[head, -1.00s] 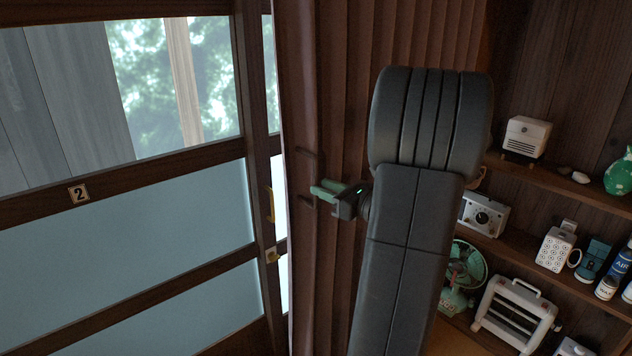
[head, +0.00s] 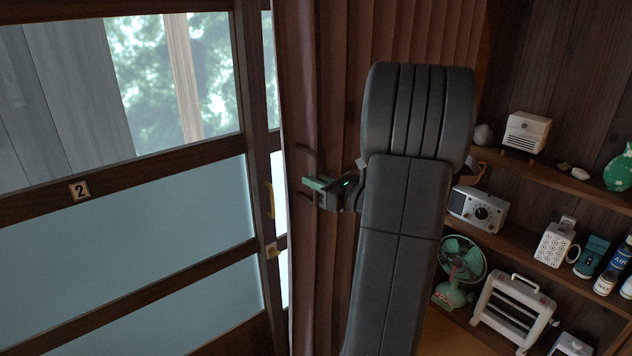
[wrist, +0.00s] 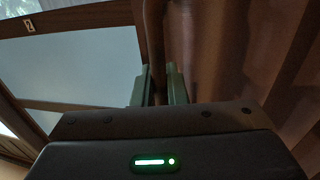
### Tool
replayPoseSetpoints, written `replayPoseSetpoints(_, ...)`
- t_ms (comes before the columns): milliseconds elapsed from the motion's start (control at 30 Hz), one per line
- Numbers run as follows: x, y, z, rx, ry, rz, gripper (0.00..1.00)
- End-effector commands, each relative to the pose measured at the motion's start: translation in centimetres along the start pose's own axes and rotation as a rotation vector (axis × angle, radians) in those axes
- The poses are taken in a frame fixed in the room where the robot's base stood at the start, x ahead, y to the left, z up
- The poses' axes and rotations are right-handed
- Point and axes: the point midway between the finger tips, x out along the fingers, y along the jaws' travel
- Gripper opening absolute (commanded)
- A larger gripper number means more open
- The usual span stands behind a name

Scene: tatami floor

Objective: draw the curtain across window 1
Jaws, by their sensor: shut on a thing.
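The brown pleated curtain (head: 345,60) hangs bunched to the right of the sliding windows, its leading edge upright. A slim dark pull handle (head: 306,150) stands on that edge. My gripper (head: 316,184) is at the handle, its green fingers reaching it from the right. In the wrist view my gripper (wrist: 158,82) has one finger on each side of the brown upright handle bar (wrist: 156,45) and is shut on it. My arm hides part of the curtain. No plate marked 1 shows.
A framed window with a number 2 plate (head: 79,191) fills the left. Shelves on the right hold a radio (head: 478,209), a green fan (head: 460,262), a white heater (head: 512,311) and several small items, close to my arm.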

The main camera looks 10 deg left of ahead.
Motion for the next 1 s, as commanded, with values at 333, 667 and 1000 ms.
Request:
replayPoseSetpoints(333,1.2,5.8,-0.2,0.000,0.001,0.006,0.00)
replayPoseSetpoints(667,1.3,6.7,0.0,0.000,0.000,0.001,0.00)
replayPoseSetpoints(1000,1.3,6.7,0.0,0.001,0.000,0.001,0.30)
